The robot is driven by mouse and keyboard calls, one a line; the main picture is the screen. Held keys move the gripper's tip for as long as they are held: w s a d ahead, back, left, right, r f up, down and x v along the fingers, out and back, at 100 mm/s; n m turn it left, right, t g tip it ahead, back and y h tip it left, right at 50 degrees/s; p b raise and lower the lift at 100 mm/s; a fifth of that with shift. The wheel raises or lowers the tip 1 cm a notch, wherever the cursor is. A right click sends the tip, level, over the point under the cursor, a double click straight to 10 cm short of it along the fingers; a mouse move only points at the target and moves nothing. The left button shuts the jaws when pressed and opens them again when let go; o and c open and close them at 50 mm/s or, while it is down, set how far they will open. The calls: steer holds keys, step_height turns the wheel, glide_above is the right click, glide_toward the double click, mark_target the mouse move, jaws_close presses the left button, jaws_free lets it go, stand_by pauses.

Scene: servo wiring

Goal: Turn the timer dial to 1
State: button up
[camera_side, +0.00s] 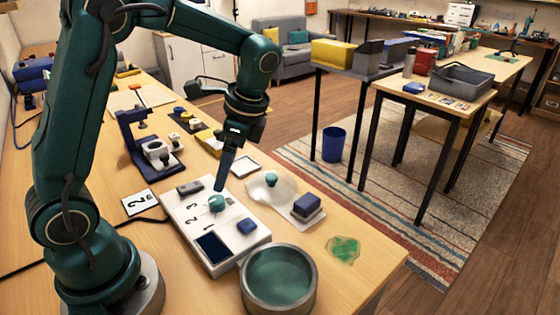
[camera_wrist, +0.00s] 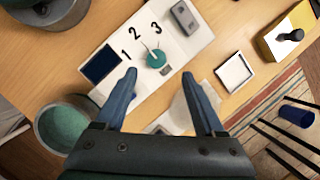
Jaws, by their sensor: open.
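The timer dial is a round teal knob (camera_side: 216,203) on a white panel (camera_side: 177,222), with printed numerals 1, 2 and 3 beside it. In the wrist view the dial (camera_wrist: 156,58) lies just beyond and between my fingertips, with the numerals to its upper left. Which numeral it points to is too small to tell. My gripper (camera_side: 219,188) points down over the panel near the dial; its fingers look apart from the knob. In the wrist view my gripper (camera_wrist: 158,74) is open, with nothing between its fingers.
The panel also carries a dark screen (camera_side: 212,248), a blue button (camera_side: 247,227) and a grey switch (camera_side: 189,187). A round grey bowl (camera_side: 278,280) stands close at the front. A blue block (camera_side: 307,206) and a green translucent piece (camera_side: 343,249) lie to the right.

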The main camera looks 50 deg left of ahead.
mark_target(216, 199)
steer(key=f, duration=0.2)
steer(key=shift+s+a+f+g, duration=0.2)
steer(key=shift+s+f+g, duration=0.05)
steer(key=shift+f+g, duration=0.15)
steer(key=shift+x, duration=2.15)
jaws_close()
